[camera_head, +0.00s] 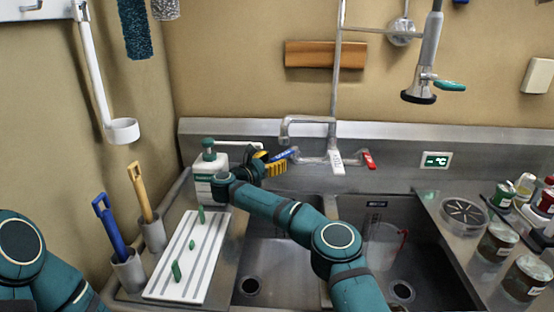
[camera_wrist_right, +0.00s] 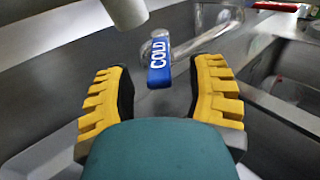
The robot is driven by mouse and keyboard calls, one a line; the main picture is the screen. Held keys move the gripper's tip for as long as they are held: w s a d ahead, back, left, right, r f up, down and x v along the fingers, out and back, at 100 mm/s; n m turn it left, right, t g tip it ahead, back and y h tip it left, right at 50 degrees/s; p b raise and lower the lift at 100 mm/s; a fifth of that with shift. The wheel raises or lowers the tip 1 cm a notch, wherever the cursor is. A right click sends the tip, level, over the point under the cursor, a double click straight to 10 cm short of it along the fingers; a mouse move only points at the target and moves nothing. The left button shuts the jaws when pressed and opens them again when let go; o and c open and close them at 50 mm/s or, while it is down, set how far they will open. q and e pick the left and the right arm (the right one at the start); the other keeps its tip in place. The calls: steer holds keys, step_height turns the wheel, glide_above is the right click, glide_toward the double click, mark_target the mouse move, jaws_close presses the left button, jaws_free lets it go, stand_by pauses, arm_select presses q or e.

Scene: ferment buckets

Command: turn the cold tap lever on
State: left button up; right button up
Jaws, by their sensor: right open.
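The cold tap lever (camera_head: 285,155) is blue and sits at the left end of the tap body on the sink's back ledge. In the right wrist view the lever (camera_wrist_right: 158,66), lettered COLD, points toward me between the finger pads. My right gripper (camera_head: 272,164) is at the lever, its yellow fingers open. In the wrist view the open fingers (camera_wrist_right: 160,80) stand on either side of the lever, with a gap visible on each side. My left arm shows at the lower left, but its gripper is out of view.
The red lever (camera_head: 369,159) is at the tap's right end, beyond the spout (camera_head: 305,120). A white pump bottle (camera_head: 206,172) stands close to my right gripper. A striped white board (camera_head: 190,258) lies left of the sink basins. Jars (camera_head: 497,243) stand at the right.

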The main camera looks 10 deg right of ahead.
steer(key=v, duration=1)
steer(key=shift+o, duration=0.2)
steer(key=shift+d, duration=0.1)
